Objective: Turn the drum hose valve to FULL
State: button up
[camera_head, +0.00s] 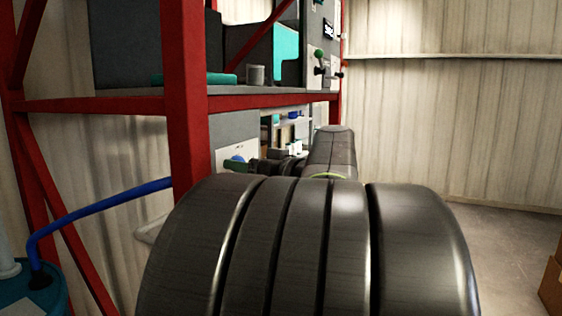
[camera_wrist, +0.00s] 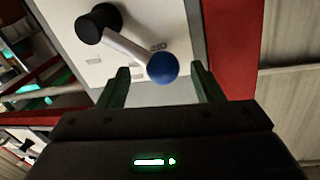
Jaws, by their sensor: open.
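The valve lever shows in the wrist view, with a black hub (camera_wrist: 97,22), a pale arm (camera_wrist: 127,46) and a blue ball knob (camera_wrist: 162,68) at its end. It is mounted on a white plate (camera_wrist: 75,45) with small markings I cannot read for certain. My gripper (camera_wrist: 160,78) is open, its two green fingers on either side of the blue knob; I cannot tell whether either touches it. In the head view the plate (camera_head: 248,151) and blue knob (camera_head: 238,158) show small beyond my arm, which hides part of the plate.
A red rack (camera_head: 185,100) stands close left of my arm, its shelf above it. A blue hose (camera_head: 100,208) runs from a teal drum (camera_head: 50,300) at lower left. Another panel with a green-knobbed lever (camera_head: 319,54) is higher up.

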jog(key=shift+w+a, duration=0.15)
jog(key=shift+a, duration=0.05)
grip_shut()
dwell(0.4)
